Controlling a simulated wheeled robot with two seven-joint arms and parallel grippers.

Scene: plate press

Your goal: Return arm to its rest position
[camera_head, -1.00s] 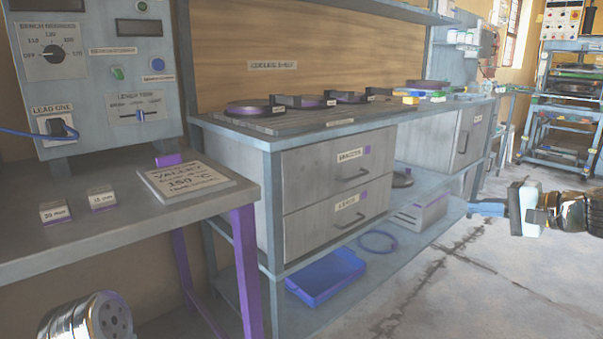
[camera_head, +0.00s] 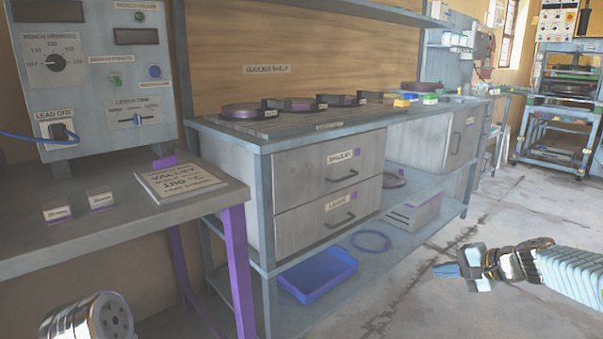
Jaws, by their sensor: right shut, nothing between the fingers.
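My right gripper (camera_head: 447,270) hangs over the floor at the right, clear of the bench and its lower shelf. Its fingers point left and are shut with nothing held. The pale blue ribbed forearm behind it runs to the right edge. Part of my left arm, a round silver joint, shows at the bottom left; its gripper is out of view.
A control panel (camera_head: 100,75) stands on the left table (camera_head: 110,228), with a sign plate (camera_head: 180,183) near it. A bench with two drawers (camera_head: 330,185) fills the middle. A blue tray (camera_head: 318,276) lies on its lower shelf. A press (camera_head: 565,75) stands far right. The floor (camera_head: 430,315) is open.

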